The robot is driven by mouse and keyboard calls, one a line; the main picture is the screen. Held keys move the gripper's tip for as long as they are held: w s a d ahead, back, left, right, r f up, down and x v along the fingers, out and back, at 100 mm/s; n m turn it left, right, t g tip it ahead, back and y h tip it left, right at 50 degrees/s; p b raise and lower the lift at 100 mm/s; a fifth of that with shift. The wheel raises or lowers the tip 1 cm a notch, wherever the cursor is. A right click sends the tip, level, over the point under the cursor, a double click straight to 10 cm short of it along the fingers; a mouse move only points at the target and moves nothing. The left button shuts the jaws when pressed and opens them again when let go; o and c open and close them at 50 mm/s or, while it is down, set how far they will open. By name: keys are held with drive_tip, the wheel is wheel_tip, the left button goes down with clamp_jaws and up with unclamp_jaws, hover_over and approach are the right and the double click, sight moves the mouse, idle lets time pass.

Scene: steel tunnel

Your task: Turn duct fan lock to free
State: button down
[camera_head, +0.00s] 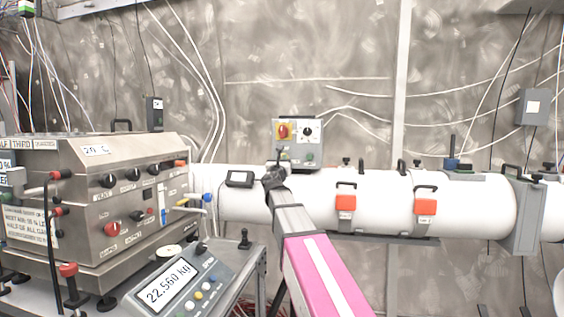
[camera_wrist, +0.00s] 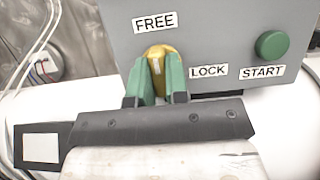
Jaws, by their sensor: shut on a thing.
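A grey control box (camera_head: 318,128) stands on top of a white duct (camera_head: 235,200). In the wrist view the box face (camera_wrist: 212,30) carries a FREE label (camera_wrist: 155,22), a LOCK label (camera_wrist: 208,71) and a yellow lock knob (camera_wrist: 158,53). FREE sits above the knob, LOCK to its right. My gripper (camera_wrist: 155,82) has its green fingers on both sides of the knob, shut on it. A pale mark on the knob points about upward, toward FREE. In the head view my gripper (camera_head: 279,166) reaches the lower left of the box and hides the knob.
A green START button (camera_wrist: 272,44) is right of LOCK. The box also has a red and yellow switch (camera_head: 283,131) and a dial (camera_head: 308,132). Orange-red latches (camera_head: 345,203) sit on the duct. A steel machine (camera_head: 130,205) and a display console (camera_head: 180,285) stand at left.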

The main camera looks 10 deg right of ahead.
drive_tip(key=shift+f, duration=0.1)
drive_tip(key=c, duration=1.1)
unclamp_jaws()
drive_tip(key=shift+s, duration=0.15)
drive_tip(key=v, duration=1)
drive_tip(key=shift+s+a+f, duration=0.1)
drive_tip(key=shift+s+f, duration=0.05)
drive_tip(key=shift+s, duration=0.05)
